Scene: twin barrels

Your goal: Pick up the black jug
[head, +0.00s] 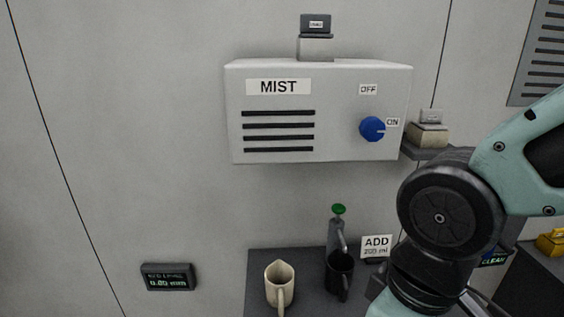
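The black jug (340,270) stands upright on a dark shelf (258,262) at the lower middle of the head view. It is just under or in front of a grey tap (335,238) with a green top; I cannot tell which. Its handle appears to face me. A cream jug (279,287) stands on the same shelf to its left, apart from it. My arm fills the right side of the view, to the right of the black jug. My gripper is not visible, so its state and anything in it are hidden.
A white "ADD 200 ml" sign (376,247) stands right of the black jug, close to my arm. A wall box marked MIST (320,85) with a blue knob (372,129) hangs above. A small display (168,277) is on the wall at left.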

